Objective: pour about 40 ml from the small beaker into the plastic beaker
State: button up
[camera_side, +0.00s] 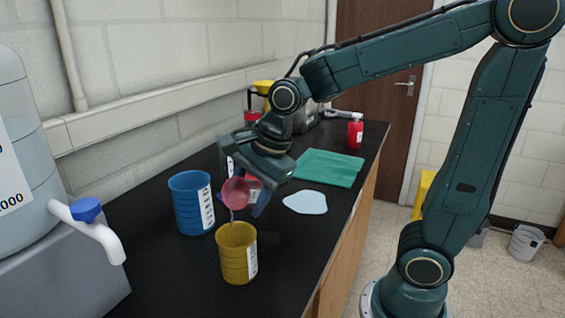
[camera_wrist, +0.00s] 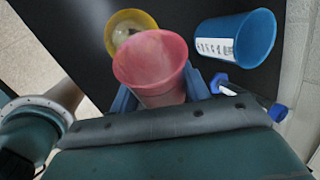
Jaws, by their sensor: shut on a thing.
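A pink-red beaker (camera_side: 236,192), the smaller one, is held tilted by my gripper (camera_side: 254,190), its mouth facing down and left. A thin stream of liquid seems to fall from its lip toward the yellow beaker (camera_side: 238,252), which stands upright on the black bench just below. In the wrist view the pink beaker (camera_wrist: 152,62) sits between the blue fingers and partly covers the yellow beaker (camera_wrist: 128,24). Some liquid seems to show inside the yellow beaker; its level cannot be read.
A blue beaker (camera_side: 192,203) stands upright close left of the yellow one. A pale flat patch (camera_side: 306,202) and a green mat (camera_side: 328,167) lie to the right. A large container with a blue-handled tap (camera_side: 88,212) stands at the left. The bench's front edge is near.

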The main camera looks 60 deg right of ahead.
jog(key=shift+d+r+h, duration=0.15)
jog(key=shift+d+h, duration=0.25)
jog(key=shift+d, duration=0.1)
jog(key=shift+w+d, duration=0.1)
jog(key=shift+d+f+y, duration=0.1)
jog(key=shift+f+y, duration=0.25)
jog(key=shift+y, duration=0.55)
jog(key=shift+r+y, duration=0.2)
jog(key=shift+y, duration=0.2)
jog(key=shift+a+r+m+y, duration=0.2)
jog(key=shift+m+y, duration=0.1)
jog(key=shift+y, duration=0.1)
jog(key=shift+f+y, duration=0.45)
jog(key=shift+y, duration=0.45)
jog(key=shift+d+f+m+t+y, duration=0.25)
jog(key=shift+d+f+y, duration=0.45)
jog(key=shift+y, duration=0.35)
jog(key=shift+d+f+m+t+y, duration=0.15)
jog(key=shift+d+f+m+y, duration=0.2)
jog(key=shift+d+f+y, duration=0.5)
jog(key=shift+a+y, duration=0.25)
jog(key=shift+y, duration=0.15)
